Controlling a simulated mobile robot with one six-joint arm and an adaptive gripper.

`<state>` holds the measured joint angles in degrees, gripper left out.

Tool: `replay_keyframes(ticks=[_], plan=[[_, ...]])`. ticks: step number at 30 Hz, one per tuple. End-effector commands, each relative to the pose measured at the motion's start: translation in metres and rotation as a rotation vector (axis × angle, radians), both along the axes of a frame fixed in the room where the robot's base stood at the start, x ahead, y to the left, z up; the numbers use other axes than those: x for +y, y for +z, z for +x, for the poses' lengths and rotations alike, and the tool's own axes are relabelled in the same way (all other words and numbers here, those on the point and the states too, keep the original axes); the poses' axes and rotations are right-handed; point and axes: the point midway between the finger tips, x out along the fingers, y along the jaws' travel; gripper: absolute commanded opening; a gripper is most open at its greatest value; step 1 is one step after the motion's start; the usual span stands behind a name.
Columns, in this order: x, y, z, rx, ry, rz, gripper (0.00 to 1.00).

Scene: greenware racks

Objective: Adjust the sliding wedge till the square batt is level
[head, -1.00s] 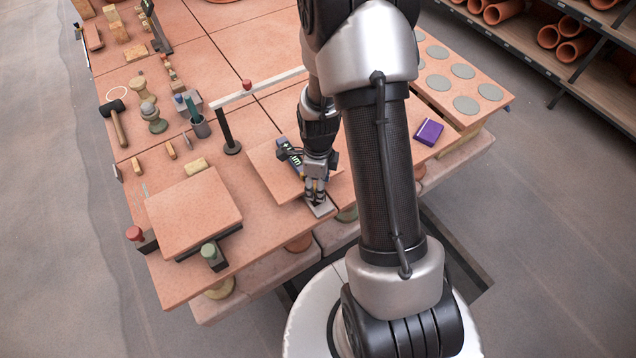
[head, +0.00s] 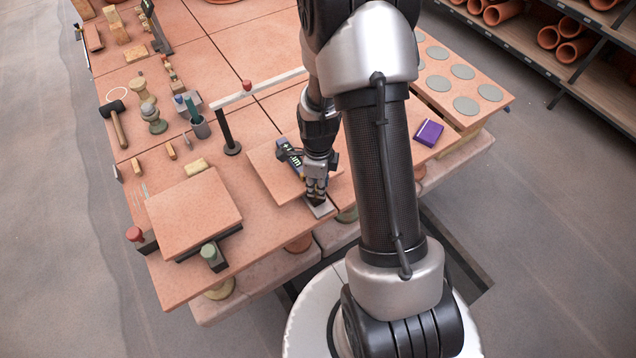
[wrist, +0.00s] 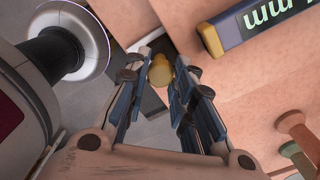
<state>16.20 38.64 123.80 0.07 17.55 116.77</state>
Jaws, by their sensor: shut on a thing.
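The square batt (head: 268,170) lies beside my gripper in the head view, partly hidden by my arm. It also fills the upper right of the wrist view (wrist: 195,20). A dark blue digital level (wrist: 262,22) rests on it; its display is cut off and I cannot read it. My gripper (wrist: 160,82) is shut on the yellow knob (wrist: 160,68) of the sliding wedge. The wedge's pale grey plate (head: 323,210) shows under the fingers at the batt's near edge. I cannot tell the batt's tilt from these views.
A purple box (head: 429,132) lies to the right. Hand tools lie at the left.

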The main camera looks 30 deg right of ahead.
Motion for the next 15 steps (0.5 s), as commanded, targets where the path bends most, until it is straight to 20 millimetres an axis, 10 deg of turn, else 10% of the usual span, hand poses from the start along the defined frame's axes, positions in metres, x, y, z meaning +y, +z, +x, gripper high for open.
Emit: replay_keyframes(ticks=[10, 11, 15], plan=[[-0.0002, 0.0, -0.003, 0.001, 0.0, 0.0, 0.0], [-0.0002, 0.0, -0.003, 0.001, 0.0, 0.0, 0.25], [-0.0002, 0.0, -0.0028, 0.001, 0.0, 0.0, 0.34]])
